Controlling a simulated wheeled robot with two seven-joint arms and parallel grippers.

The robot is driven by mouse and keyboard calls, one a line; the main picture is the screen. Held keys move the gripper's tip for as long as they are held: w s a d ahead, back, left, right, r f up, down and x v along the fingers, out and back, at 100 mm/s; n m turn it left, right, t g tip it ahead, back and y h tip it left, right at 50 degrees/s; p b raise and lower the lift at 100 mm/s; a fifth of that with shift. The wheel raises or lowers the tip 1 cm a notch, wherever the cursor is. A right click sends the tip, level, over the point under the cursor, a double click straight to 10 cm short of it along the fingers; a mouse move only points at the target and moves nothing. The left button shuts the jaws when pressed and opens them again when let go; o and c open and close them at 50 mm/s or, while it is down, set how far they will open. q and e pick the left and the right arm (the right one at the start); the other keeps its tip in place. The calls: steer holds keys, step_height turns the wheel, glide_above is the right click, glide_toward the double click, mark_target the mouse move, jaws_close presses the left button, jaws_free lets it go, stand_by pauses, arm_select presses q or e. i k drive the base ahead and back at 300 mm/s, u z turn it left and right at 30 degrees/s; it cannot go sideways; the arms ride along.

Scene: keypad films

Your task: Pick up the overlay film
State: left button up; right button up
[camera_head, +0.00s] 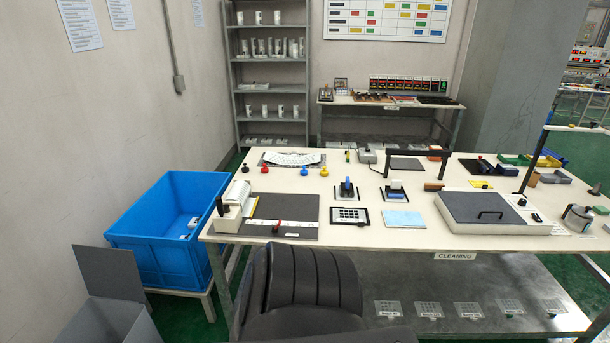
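Several clear keypad films (429,309) with small labels lie in a row on the grey lower shelf of the workbench. Which of them, if any, is the overlay film I cannot tell, as the labels are too small to read. A black-framed keypad panel (350,215) with a grid of dark keys lies flat on the white bench top (365,243), near its front edge. A light blue sheet (403,219) lies just right of it. Neither of my grippers shows in this view.
A black chair (312,281) stands before the bench's left front. A blue bin (170,245) stands left of the bench. On top are a grey cutting board with ruler (288,230), a grey-lidded box (484,208) and a black overhead bar (430,154).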

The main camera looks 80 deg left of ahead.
mark_target(357, 216)
steer(key=u, duration=3.75)
steer(key=i, duration=2)
steer(key=z, duration=3.4)
